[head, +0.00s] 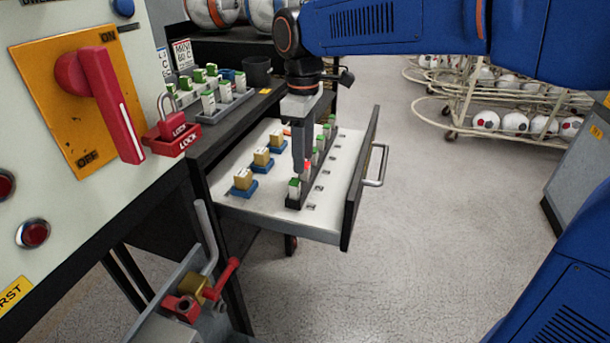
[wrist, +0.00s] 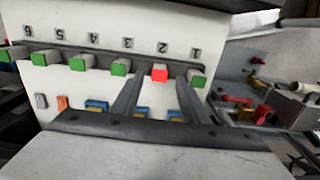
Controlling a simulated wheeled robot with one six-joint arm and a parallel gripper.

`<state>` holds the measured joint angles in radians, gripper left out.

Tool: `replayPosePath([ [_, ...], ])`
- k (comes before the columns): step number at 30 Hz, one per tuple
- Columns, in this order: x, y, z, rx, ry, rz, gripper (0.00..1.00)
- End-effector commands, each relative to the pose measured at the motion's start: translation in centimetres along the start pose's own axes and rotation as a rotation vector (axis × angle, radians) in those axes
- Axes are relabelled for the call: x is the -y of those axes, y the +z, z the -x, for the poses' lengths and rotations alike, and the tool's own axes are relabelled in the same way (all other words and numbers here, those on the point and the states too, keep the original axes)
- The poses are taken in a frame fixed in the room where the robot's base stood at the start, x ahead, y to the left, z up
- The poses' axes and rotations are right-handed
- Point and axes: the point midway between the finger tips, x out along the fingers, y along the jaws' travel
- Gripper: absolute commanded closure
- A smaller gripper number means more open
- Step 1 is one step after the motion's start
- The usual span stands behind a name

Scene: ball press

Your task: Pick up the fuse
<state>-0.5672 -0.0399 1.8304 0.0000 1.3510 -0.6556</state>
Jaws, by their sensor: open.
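In the head view, an open drawer (head: 343,170) holds a dark rail (head: 293,204) with a row of white fuses with green tops. One fuse has a red top (head: 308,167). In the wrist view the red-topped fuse (wrist: 159,75) stands in the rail near the label 2, with green-topped fuses on both sides. My gripper (head: 299,168) reaches down into the drawer at the rail. In the wrist view its two fingers (wrist: 162,76) are apart, one on each side of the red-topped fuse. I cannot tell whether they touch it; its lower part is hidden.
Yellow-and-blue blocks (head: 262,157) stand in the drawer left of the rail. A tray of green-topped fuses (head: 224,92) and a dark cup (head: 257,70) are on the bench behind. A panel with a red switch handle (head: 110,105) stands at left.

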Motion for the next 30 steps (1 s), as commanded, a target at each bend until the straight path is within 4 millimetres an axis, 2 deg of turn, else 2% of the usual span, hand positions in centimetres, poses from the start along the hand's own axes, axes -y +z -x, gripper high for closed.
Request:
replayPosePath([
  [6, -0.1, 0.4, -2.8, 0.002, -0.001, 0.0, 0.59],
  [16, -0.1, 0.3, -3.5, 0.0, 0.0, 0.0, 0.59],
  [17, -0.1, 0.3, -3.5, 0.0, 0.0, 0.0, 0.62],
  [21, -0.1, 0.3, -3.5, 0.0, 0.0, 0.0, 0.95],
  [22, -0.1, 0.3, -3.5, 0.0, 0.0, 0.0, 1.0],
  [30, -0.1, 0.3, -3.4, -0.001, 0.001, 0.0, 1.0],
])
